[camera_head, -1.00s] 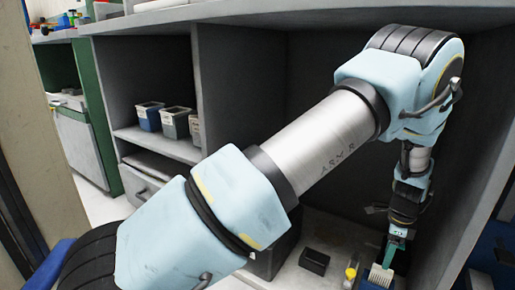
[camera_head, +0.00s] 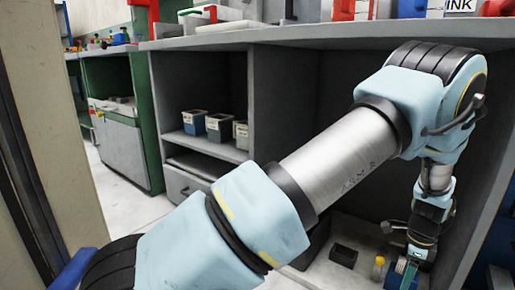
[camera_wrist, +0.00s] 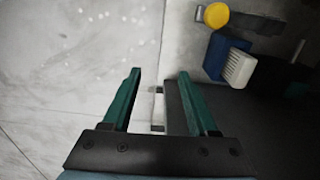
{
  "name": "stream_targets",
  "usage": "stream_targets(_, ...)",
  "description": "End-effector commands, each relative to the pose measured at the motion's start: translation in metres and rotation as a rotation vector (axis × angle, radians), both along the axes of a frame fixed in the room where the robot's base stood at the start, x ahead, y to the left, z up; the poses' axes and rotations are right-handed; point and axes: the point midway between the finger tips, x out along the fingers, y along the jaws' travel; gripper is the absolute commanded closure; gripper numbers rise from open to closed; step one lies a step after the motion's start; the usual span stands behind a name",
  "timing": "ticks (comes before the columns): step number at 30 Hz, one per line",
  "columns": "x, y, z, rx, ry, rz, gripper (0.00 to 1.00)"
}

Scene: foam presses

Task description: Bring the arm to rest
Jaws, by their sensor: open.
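My gripper (camera_head: 409,274) hangs low at the right of the head view, below my bent arm and in front of the shelf unit. In the wrist view, the two green fingers of my gripper (camera_wrist: 162,85) stand apart with nothing held between them. Pale floor and a dark grey surface edge show beyond the fingers. A blue object with a white ribbed part (camera_wrist: 238,68) lies to the right of the fingers, apart from them. A yellow round-topped item (camera_wrist: 216,15) sits above it in the wrist view.
Several bins (camera_head: 219,126) stand on the left shelf. The grey counter (camera_head: 300,36) above carries red and blue objects. The shelf's right side panel is close to my forearm.

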Motion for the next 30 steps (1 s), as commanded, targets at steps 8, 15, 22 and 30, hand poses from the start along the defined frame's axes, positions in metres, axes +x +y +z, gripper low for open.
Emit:
stream_targets(8,0.03,0.028,0.03,-0.011,-0.003,0.144,0.41)
stream_targets(15,0.064,0.072,0.069,-0.024,-0.002,0.349,0.41)
stream_targets(22,0.105,0.156,0.133,-0.047,-0.003,0.694,0.41)
stream_targets(30,0.118,0.321,0.234,-0.094,-0.015,1.339,0.41)
